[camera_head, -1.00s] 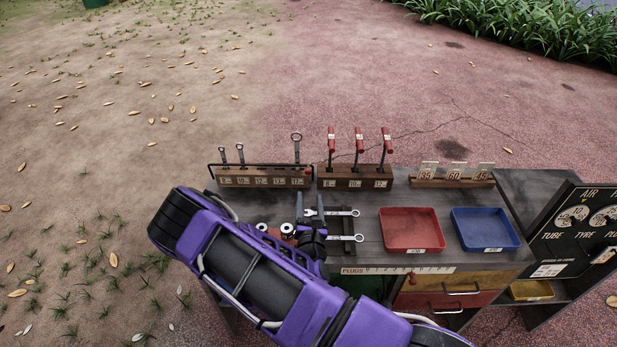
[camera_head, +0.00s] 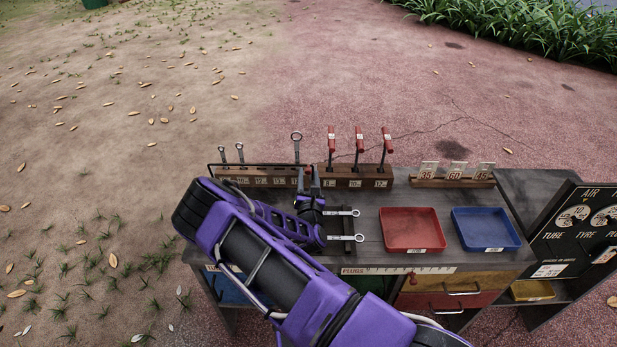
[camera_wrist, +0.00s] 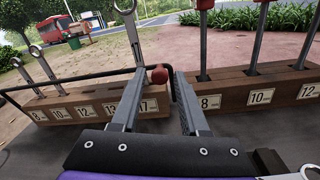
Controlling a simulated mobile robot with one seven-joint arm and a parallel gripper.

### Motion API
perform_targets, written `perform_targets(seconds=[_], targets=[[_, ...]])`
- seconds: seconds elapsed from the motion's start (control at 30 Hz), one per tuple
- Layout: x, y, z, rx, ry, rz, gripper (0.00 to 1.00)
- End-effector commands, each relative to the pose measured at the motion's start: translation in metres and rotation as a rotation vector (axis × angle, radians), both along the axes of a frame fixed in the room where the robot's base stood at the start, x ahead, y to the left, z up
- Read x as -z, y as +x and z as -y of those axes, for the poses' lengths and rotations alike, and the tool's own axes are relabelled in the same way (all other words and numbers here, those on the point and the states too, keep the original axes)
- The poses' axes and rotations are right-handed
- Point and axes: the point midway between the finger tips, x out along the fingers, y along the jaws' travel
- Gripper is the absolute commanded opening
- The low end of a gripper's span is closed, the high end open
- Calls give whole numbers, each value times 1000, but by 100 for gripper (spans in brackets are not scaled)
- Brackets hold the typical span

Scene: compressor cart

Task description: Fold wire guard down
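The wire guard (camera_head: 240,164) is a thin black wire running along the left wooden wrench rack (camera_head: 258,180), above the level of its block. In the wrist view the wire (camera_wrist: 75,80) crosses among the wrench shafts. Its red knob (camera_head: 308,169) is at the rack's right end. My gripper (camera_head: 309,178) is at this end of the rack. In the wrist view my gripper (camera_wrist: 159,83) is open, with the red knob (camera_wrist: 159,75) showing between its fingertips. I cannot tell whether either finger touches it.
A second wooden rack (camera_head: 355,178) with red-handled tools stands close to the right. Two loose wrenches (camera_head: 345,238) lie on the bench. A red tray (camera_head: 411,250) and a blue tray (camera_head: 486,248) are farther right. A numbered card rack (camera_head: 452,181) stands behind them.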

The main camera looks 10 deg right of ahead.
Motion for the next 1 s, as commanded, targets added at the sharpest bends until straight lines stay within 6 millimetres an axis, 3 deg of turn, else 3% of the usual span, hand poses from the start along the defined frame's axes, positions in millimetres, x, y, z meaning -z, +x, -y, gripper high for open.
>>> perform_targets(seconds=[0.03, 0.23, 1.0], targets=[[0, 0, 0, 0, 0, 0, 33], [0, 0, 0, 0, 0, 0, 0], [1, -1, 0, 1, 0, -1, 0]])
